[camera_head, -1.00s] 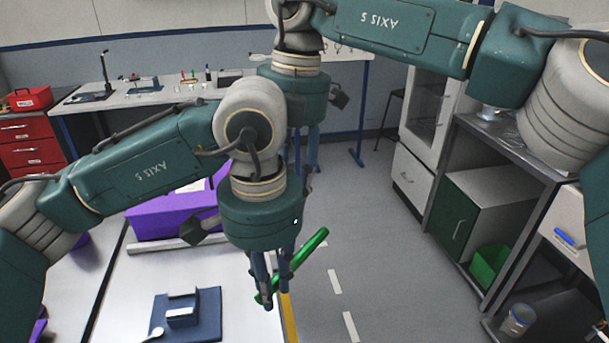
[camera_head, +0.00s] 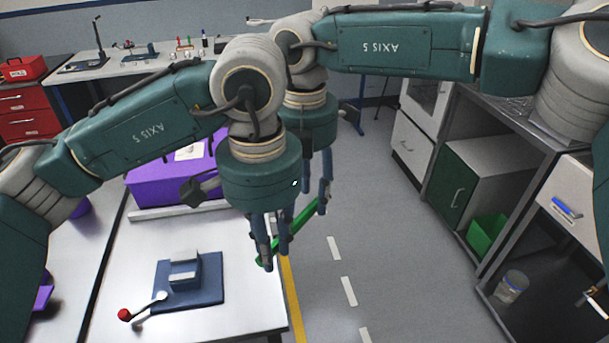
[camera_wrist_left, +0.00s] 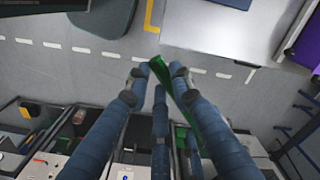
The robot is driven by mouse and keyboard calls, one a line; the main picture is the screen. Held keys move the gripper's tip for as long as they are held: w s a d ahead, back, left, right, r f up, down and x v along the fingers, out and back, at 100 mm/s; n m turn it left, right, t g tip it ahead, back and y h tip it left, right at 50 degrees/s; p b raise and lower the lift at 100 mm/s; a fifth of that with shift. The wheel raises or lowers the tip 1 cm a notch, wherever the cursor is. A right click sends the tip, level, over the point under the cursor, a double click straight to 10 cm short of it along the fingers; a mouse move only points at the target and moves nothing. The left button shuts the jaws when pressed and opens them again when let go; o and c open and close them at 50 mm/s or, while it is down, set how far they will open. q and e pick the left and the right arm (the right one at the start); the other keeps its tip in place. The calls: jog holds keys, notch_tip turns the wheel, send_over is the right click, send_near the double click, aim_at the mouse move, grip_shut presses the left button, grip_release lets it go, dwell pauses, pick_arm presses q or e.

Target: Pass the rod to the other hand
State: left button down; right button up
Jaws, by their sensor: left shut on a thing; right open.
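The green rod (camera_head: 302,222) slants up to the right in the head view. My left gripper (camera_head: 275,259) is shut on it near its lower left end, beside the white table's right edge. In the left wrist view the rod (camera_wrist_left: 207,122) runs from between the left fingertips (camera_wrist_left: 158,72) toward the bottom right. My right gripper (camera_head: 324,202) is behind and to the right of the left one. Its open fingers hang at the rod's upper right end. Whether they touch the rod I cannot tell; my left gripper partly hides the right arm's hand.
The white table (camera_head: 225,318) bears a blue fixture plate (camera_head: 205,290), a red-knobbed lever (camera_head: 125,314) and a purple box (camera_head: 165,188). Clear floor (camera_head: 385,240) lies to the right, before the grey bench with a green cabinet (camera_head: 458,196).

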jog(key=shift+f, duration=0.35)
grip_shut()
pick_arm(q)
jog(key=c, duration=1.4)
grip_release()
jog(key=shift+c, duration=0.2)
